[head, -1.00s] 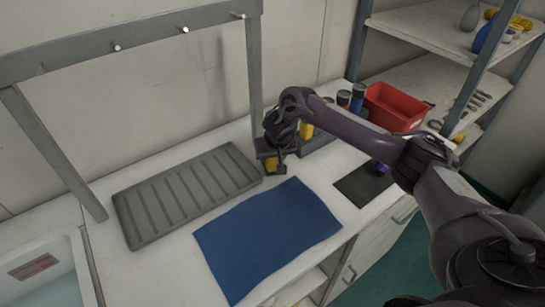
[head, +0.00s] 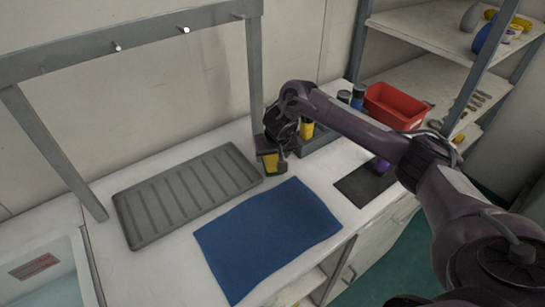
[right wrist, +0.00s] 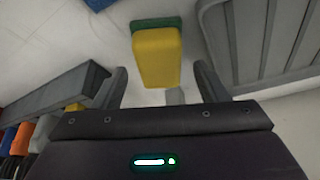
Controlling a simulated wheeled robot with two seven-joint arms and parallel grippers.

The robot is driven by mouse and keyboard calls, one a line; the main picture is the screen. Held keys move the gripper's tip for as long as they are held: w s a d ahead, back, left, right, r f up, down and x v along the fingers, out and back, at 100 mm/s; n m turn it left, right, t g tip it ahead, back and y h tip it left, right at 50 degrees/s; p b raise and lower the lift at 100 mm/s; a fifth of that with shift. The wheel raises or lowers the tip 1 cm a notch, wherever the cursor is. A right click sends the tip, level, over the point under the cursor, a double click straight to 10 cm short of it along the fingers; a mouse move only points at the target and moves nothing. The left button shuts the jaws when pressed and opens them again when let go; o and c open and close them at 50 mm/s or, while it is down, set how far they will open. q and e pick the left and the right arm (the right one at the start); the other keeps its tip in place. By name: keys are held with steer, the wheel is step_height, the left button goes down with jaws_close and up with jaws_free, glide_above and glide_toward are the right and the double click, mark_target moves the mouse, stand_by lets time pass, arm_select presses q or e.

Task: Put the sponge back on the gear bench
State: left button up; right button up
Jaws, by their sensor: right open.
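The sponge (head: 270,164) is yellow with a green layer. It sits at the white gear bench top (head: 150,268), between the grey ribbed tray and the grey bin, partly hidden by my gripper. In the right wrist view the sponge (right wrist: 157,56) lies ahead of and between the fingers, with gaps on both sides. My right gripper (head: 272,158) is open and close over the sponge; it also shows in the right wrist view (right wrist: 163,87). I cannot tell exactly whether the sponge's underside rests flat. My left gripper is not in view.
A grey ribbed tray (head: 185,195) and a blue mat (head: 265,238) lie left and in front. A dark pad (head: 362,187) and a red bin (head: 395,105) are to the right. A grey rack post (head: 254,75) stands behind the gripper.

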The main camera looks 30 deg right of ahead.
mark_target(274, 163)
steer(key=v, duration=0.4)
steer(key=shift+r, duration=0.15)
steer(key=p+v, duration=0.3)
steer(key=v, duration=0.2)
steer(key=shift+s+r+p, duration=0.2)
steer(key=shift+r+p, duration=0.1)
steer(key=shift+p, duration=0.05)
steer(key=shift+f, duration=0.1)
